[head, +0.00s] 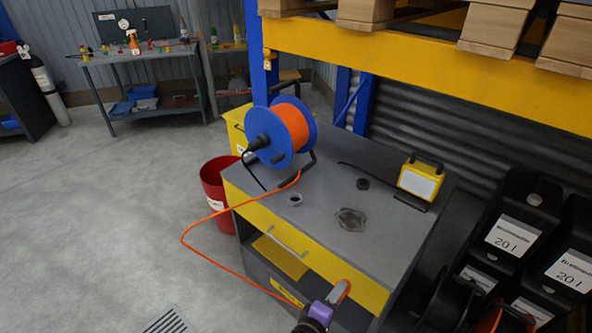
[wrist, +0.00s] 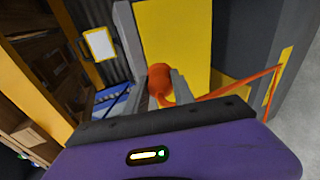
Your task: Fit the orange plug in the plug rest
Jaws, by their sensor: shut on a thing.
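The orange plug (wrist: 160,82) is between the grey fingers of my gripper (head: 337,294), which are shut on it. In the head view my gripper is at the bottom, in front of the yellow drawer front of the workbench (head: 375,235); little of the plug shows there. The plug's orange cable (head: 183,238) loops out left and up to the blue reel (head: 284,132) on the bench. A small grey open-topped ring (head: 295,199) stands on the bench top near its left front; it looks like the plug rest. It is up and left of my gripper, apart from the plug.
A handwheel (head: 350,219), a dark round puck (head: 362,183) and a yellow work lamp (head: 421,178) are on the bench top. A red bin (head: 217,190) stands left of the bench. Black canisters (head: 515,235) stand at right. The floor at left is clear.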

